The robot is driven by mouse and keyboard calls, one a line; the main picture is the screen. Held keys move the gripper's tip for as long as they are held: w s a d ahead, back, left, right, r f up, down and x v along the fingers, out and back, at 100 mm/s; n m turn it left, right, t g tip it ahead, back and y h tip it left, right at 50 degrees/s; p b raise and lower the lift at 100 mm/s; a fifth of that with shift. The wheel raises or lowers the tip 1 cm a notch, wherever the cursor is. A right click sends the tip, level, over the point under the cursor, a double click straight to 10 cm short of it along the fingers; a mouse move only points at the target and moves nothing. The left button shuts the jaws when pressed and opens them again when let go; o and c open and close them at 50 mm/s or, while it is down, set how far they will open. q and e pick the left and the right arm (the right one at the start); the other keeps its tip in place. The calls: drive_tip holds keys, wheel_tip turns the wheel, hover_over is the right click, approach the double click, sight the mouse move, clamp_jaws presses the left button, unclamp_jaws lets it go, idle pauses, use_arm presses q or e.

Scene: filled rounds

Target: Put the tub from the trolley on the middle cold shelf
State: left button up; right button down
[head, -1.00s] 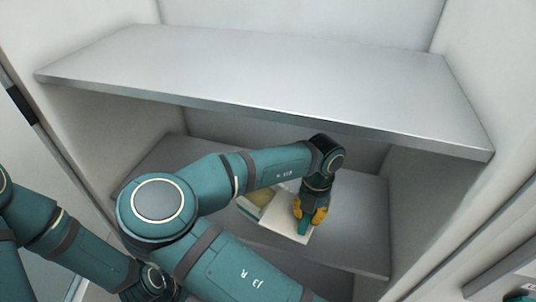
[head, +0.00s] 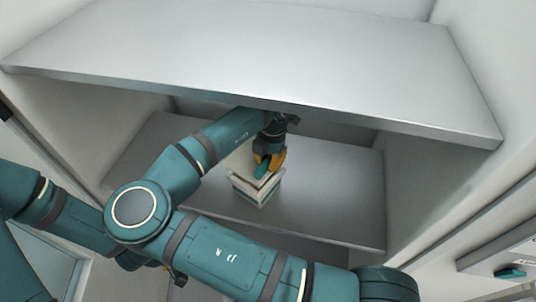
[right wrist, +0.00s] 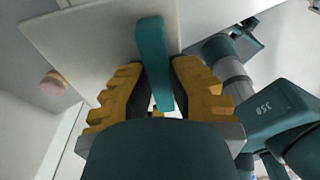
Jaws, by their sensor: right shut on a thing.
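My right gripper (head: 267,162) has yellow fingers and is shut on the teal handle on top of a pale tub (head: 254,188) with a dark stripe. In the right wrist view the handle (right wrist: 154,65) sits between the fingers, over a flat pale lid (right wrist: 90,35). The tub is over the front part of the middle cold shelf (head: 330,200); I cannot tell whether it touches it. My left arm is low at the left; its gripper is mostly hidden behind my right arm.
The upper shelf (head: 260,55) spans the cabinet just above my right forearm. The right part of the middle shelf is bare. A panel with a teal handle (head: 510,273) is at the far right.

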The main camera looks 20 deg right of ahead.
drive_tip(key=shift+f, duration=1.4)
drive_tip(key=shift+f+b, duration=0.45)
drive_tip(key=shift+f, duration=0.75)
drive_tip(key=shift+w+d+p, duration=0.1)
drive_tip(key=shift+p, duration=0.35)
drive_tip(key=shift+f, duration=0.2)
drive_tip(key=shift+c, duration=2)
unclamp_jaws()
drive_tip(key=shift+r, duration=0.1)
drive_tip(key=shift+r, duration=3.45)
